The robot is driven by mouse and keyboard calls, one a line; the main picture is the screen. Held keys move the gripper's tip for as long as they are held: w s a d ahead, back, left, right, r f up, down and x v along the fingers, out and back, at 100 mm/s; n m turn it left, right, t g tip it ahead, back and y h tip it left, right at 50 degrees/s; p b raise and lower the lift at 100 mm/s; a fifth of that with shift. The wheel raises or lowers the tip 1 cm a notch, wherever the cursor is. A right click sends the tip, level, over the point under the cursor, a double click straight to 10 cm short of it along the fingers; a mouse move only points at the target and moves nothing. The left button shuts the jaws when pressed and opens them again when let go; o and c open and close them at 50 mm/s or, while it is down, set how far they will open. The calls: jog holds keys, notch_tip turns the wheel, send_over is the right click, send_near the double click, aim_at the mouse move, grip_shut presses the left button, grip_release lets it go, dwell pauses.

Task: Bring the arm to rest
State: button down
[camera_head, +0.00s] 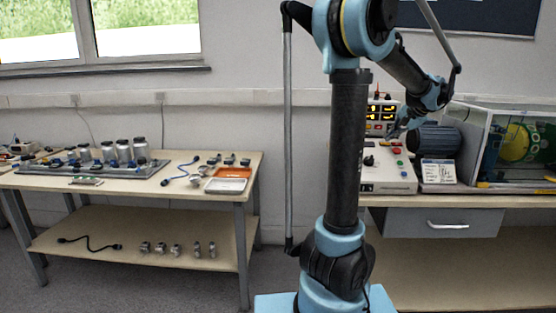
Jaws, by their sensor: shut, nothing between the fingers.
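My arm rises from its blue base in the middle of the head view, with a black upright link and a blue joint at the top. From there it bends down to the right. My gripper (396,132) is small in the picture, in front of the control unit on the right bench. It looks shut and I see nothing held in it. From this one view I cannot tell how far it is from the unit.
The right bench bears a control unit (388,175) with lit displays, a dark motor (436,139) and a clear-walled case (485,150).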

jog(key=s+a+f+n, duration=0.1)
jog(key=a, duration=0.4)
jog(key=s+a+f+n+g, duration=0.1)
jog(key=a, duration=0.4)
jog(key=s+a+f+n+g, duration=0.1)
jog(key=a, duration=0.4)
jog(key=shift+s+a+f, duration=0.15)
jog(key=shift+a, duration=0.05)
jog(key=s+a+f+n+g, duration=0.1)
jog(key=s+a+f+n, duration=0.1)
jog(key=s+a, duration=0.3)
jog(key=s+a+f+n+g, duration=0.1)
jog(key=s+a+f, duration=0.15)
jog(key=a, duration=0.35)
jog(key=s+a+f+n+g+h, duration=0.1)
jog(key=s+a+f+n, duration=0.2)
jog(key=s+f, duration=0.4)
jog(key=s+a+f+n+h, duration=0.1)
jog(key=s+a+f+n, duration=0.2)
jog(key=s+a+f, duration=0.3)
jog(key=s+f, duration=0.2)
jog(key=s, duration=0.2)
jog(key=shift+s+a+n+g+h, duration=0.2)
jog(key=shift+s+n+g+h, duration=0.1)
jog(key=shift+n+g, duration=0.1)
jog(key=shift+f, duration=0.1)
jog(key=shift+w+f, duration=0.2)
jog(key=shift+w, duration=0.25)
